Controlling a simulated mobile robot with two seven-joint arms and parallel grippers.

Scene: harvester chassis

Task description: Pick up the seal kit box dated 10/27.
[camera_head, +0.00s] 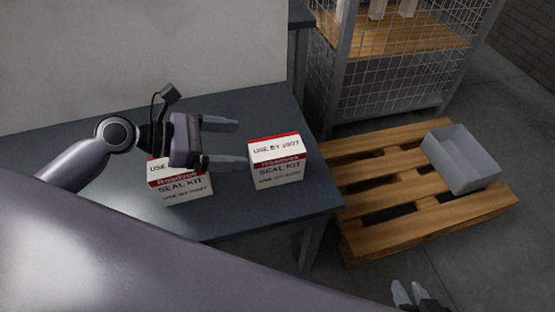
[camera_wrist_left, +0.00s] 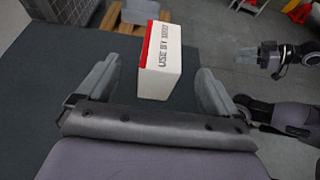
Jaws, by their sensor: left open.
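The seal kit box marked "USE BY 10/27" (camera_head: 277,162) is white with a red band and stands near the right end of the dark table. It also shows in the left wrist view (camera_wrist_left: 161,65), ahead of and between the fingers. A second seal kit box (camera_head: 185,190) stands to its left; my left gripper hides part of its top, so its date is not readable. My left gripper (camera_head: 240,143) is open, its fingers pointing right at the 10/27 box and just short of it. My right gripper (camera_head: 414,294) is at the bottom edge, away from the table, fingers apart.
The dark table (camera_head: 240,215) has bare surface around the boxes. A wooden pallet (camera_head: 385,228) lies on the floor to the right with an open grey bin (camera_head: 462,160) on it. A wire mesh cage (camera_head: 390,80) stands behind. A pale panel (camera_head: 130,60) rises behind the table.

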